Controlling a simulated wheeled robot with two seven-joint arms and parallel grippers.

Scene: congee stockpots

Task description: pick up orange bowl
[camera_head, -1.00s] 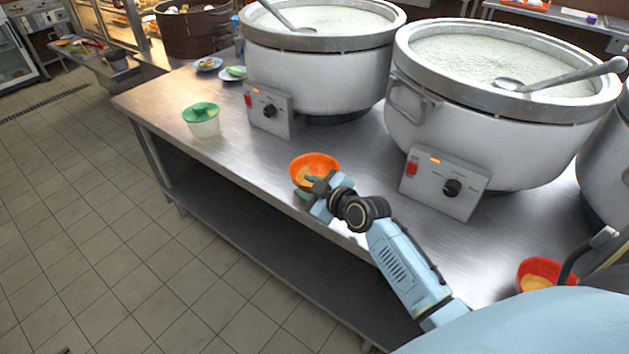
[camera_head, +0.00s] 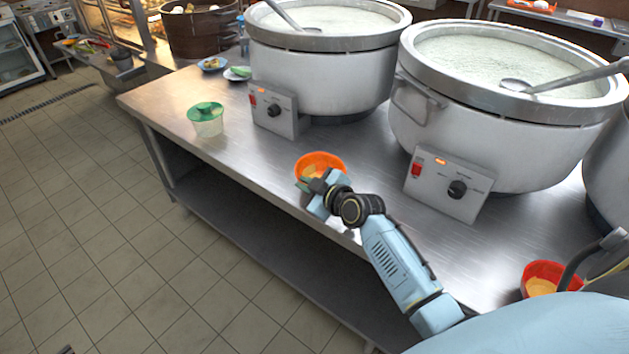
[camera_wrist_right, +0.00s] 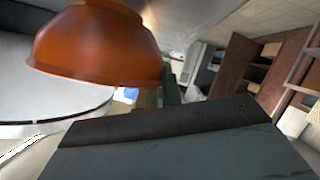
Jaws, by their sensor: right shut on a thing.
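The orange bowl (camera_head: 321,160) is at the front edge of the steel table in the head view, with yellowish contents inside. My right gripper (camera_head: 312,184) is shut on its near rim; the fingertips are partly hidden by the gripper body. In the right wrist view the bowl (camera_wrist_right: 98,45) fills the upper left, close to my dark gripper part. Whether the bowl still touches the table is hard to tell. My left gripper is not in view.
Two large stockpots (camera_head: 318,68) (camera_head: 500,135) of white congee stand behind the bowl. A red-orange bowl (camera_head: 548,277) is at lower right. Bare steel table (camera_head: 255,155) lies between tub and bowl.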

